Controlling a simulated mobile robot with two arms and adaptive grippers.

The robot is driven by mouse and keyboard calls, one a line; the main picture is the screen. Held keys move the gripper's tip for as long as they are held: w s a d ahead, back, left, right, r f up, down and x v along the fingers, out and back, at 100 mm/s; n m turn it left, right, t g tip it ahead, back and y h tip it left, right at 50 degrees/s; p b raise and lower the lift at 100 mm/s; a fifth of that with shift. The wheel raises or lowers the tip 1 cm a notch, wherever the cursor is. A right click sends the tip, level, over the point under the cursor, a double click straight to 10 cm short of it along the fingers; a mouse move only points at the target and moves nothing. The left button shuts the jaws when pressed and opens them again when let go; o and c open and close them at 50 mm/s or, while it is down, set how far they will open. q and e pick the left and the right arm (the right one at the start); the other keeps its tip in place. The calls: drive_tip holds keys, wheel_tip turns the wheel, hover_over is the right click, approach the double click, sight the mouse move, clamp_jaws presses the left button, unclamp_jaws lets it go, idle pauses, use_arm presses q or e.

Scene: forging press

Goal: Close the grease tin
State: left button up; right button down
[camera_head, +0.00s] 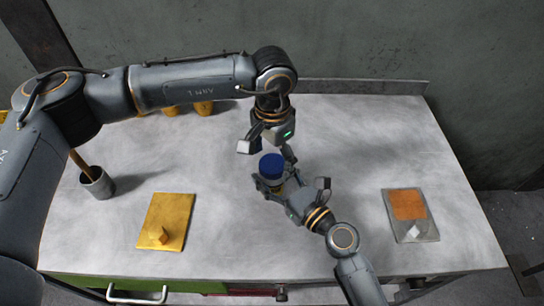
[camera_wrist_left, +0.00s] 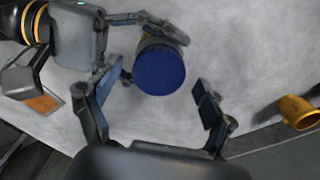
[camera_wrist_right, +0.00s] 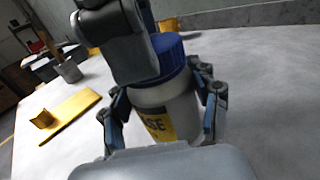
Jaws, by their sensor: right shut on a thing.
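The grease tin (camera_wrist_right: 178,96) is a pale cylinder with a yellow label, standing upright. A blue lid (camera_head: 271,164) sits on top of it; whether it is fully tight I cannot tell. The lid also shows in the left wrist view (camera_wrist_left: 159,70). My right gripper (camera_head: 272,188) is shut on the tin's body, one finger on each side. My left gripper (camera_head: 268,152) is open and empty, pointing down just above and behind the lid. Its fingers are spread wider than the lid in its own wrist view (camera_wrist_left: 150,108). It partly hides the lid in the right wrist view.
A yellow board (camera_head: 170,220) with a small yellow block lies at left. A grey cup (camera_head: 97,184) holding a brown stick stands further left. A tray (camera_head: 424,232) with an orange pad lies at right. Yellow mugs (camera_head: 203,108) stand at the back. Bare bench lies between.

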drive_tip(key=shift+f, duration=0.1)
use_arm(q)
wheel_tip(320, 180, up, 12)
idle(0.5)
use_arm(e)
drive_tip(key=shift+c, duration=1.4)
unclamp_jaws()
drive_tip(key=v, duration=1.2)
